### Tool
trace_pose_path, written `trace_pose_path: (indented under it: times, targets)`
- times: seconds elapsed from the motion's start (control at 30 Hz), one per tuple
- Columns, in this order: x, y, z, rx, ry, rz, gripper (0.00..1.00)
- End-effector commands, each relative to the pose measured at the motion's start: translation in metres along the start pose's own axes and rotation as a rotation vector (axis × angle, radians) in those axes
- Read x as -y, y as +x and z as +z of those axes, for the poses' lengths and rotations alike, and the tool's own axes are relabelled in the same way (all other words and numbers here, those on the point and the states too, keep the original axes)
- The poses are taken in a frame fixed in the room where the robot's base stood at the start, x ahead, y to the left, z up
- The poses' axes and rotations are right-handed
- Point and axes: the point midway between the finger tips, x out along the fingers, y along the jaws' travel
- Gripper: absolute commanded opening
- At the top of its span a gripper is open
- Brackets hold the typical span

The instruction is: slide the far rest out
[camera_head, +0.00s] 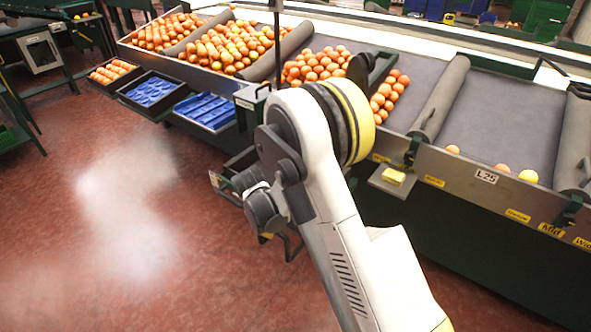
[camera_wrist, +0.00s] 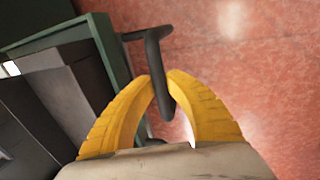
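In the wrist view, the yellow fingers of my gripper (camera_wrist: 160,78) stand on either side of a dark bent bar (camera_wrist: 154,50) of the rest. The fingertips appear to press on it from both sides. The bar joins a green-edged frame (camera_wrist: 112,52) at the left. In the head view, my arm hides most of the gripper; only a sliver of yellow shows below my wrist. A dark rest (camera_head: 240,160) with a pale label juts from under the sorting table, partly hidden behind my wrist.
Along the table (camera_head: 470,175), several oranges lie in sloped lanes. To the left, a crate of oranges (camera_head: 112,70) and two blue-lined crates (camera_head: 152,90) (camera_head: 207,110) sit at the table's front. The red floor (camera_head: 110,230) at the left is clear.

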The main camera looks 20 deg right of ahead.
Motion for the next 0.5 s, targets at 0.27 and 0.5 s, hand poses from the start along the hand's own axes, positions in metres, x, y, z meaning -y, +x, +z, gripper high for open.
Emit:
trace_pose_path:
  times: [0.27,0.5]
  targets:
    - [-0.0010,0.0002,0.0000,0.000,0.000,0.001,0.54]
    - [-0.0020,-0.0027,0.0002,0.001,0.001,0.001,0.54]
